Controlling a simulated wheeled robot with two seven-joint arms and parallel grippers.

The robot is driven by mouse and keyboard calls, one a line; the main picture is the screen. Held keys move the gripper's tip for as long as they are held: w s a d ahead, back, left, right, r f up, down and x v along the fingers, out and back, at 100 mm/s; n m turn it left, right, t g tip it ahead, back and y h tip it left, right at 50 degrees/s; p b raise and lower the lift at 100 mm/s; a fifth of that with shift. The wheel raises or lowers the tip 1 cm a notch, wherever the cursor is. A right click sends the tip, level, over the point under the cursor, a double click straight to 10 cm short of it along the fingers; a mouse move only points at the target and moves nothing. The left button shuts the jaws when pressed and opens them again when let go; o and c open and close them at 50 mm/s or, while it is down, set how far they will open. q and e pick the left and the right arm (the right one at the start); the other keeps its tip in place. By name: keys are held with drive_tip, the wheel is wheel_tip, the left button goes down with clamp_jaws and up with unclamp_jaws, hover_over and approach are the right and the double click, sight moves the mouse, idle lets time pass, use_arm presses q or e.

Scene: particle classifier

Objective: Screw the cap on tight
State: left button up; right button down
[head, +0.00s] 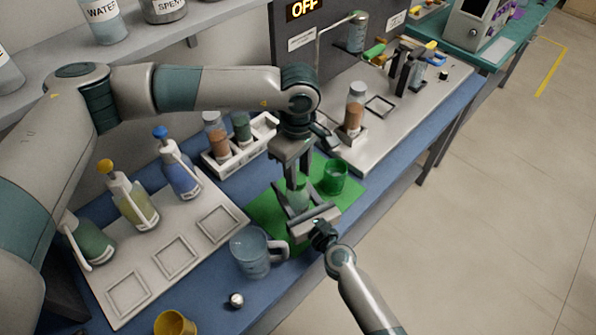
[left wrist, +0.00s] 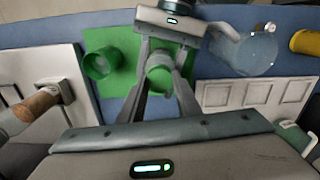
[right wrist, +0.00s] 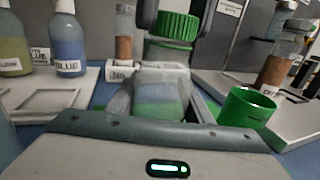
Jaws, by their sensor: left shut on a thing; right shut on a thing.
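A green ridged cap (right wrist: 175,26) is between the fingers of my left gripper, which comes down from above in the head view (head: 293,180). The cap also shows in the left wrist view (left wrist: 160,80). Below it, a clear jar (right wrist: 155,95) stands upright between the fingers of my right gripper (right wrist: 158,108), over the green mat (head: 262,208). The jar is mostly hidden by both grippers in the head view (head: 298,198). Both grippers are shut on their things. The cap is roughly above the jar; I cannot tell whether it touches the jar's rim.
An empty green cup (head: 334,178) stands on the mat, close right of the grippers. A clear mug (head: 250,252) stands near on the left. A white rack (head: 222,172) with jars is behind. A tray (head: 120,265) with bottles is at left.

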use_arm(q)
drive_tip(key=m, duration=0.7)
drive_tip(key=shift+m, duration=0.3)
drive_tip(key=m, duration=1.1)
drive_tip(key=shift+m, duration=0.4)
drive_tip(key=m, duration=0.6)
drive_tip(key=shift+m, duration=0.4)
drive_tip(key=o, duration=1)
